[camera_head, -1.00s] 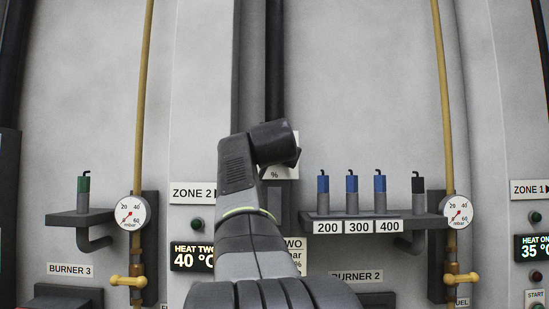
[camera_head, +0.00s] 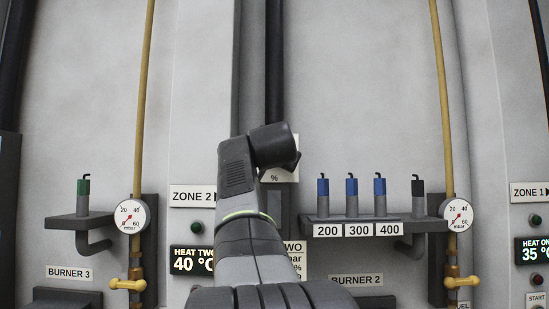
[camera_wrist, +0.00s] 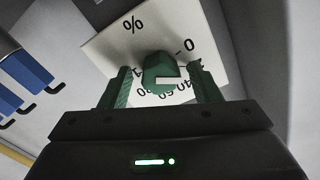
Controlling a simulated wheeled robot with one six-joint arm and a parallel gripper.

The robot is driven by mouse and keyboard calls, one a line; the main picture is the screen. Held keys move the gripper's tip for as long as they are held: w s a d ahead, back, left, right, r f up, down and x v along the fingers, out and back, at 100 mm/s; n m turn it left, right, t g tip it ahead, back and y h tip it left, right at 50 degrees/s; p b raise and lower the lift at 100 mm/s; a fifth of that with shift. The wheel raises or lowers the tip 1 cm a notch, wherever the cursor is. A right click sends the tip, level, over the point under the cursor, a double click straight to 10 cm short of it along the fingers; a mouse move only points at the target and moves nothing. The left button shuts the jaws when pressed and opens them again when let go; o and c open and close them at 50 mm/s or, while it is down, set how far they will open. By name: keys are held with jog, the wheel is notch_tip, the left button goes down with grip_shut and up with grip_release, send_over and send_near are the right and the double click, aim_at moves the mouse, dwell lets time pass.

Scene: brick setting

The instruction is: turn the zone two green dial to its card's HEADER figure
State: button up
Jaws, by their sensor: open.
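The green dial (camera_wrist: 160,74) sits on a white scale plate (camera_wrist: 105,45) marked "%" with figures around it. A pale mark shows on the dial; its exact reading cannot be told. My gripper (camera_wrist: 160,67) is open, its green fingers on either side of the dial, with gaps visible. In the head view, my arm hides the dial, and only part of the scale plate (camera_head: 283,176) shows. A card (camera_head: 297,258) ending in "TWO", with "bar" and "%" lines, is mostly hidden behind my arm; its figures cannot be read.
A "ZONE 2" sign (camera_head: 192,196) and a "HEAT TWO" display (camera_head: 192,261) reading 40 stand left of my arm. A shelf (camera_head: 320,232) with several blue-topped pegs is to the right. Pressure gauges (camera_head: 131,216) and yellow pipes (camera_head: 143,110) flank the panel.

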jog(key=shift+s, duration=0.1)
jog(key=s+b, duration=0.4)
jog(key=s, duration=0.9)
jog(key=shift+s, duration=0.3)
jog(key=shift+w, duration=0.1)
jog(key=w+p, duration=0.4)
jog(key=w, duration=0.9)
jog(key=shift+w, duration=0.35)
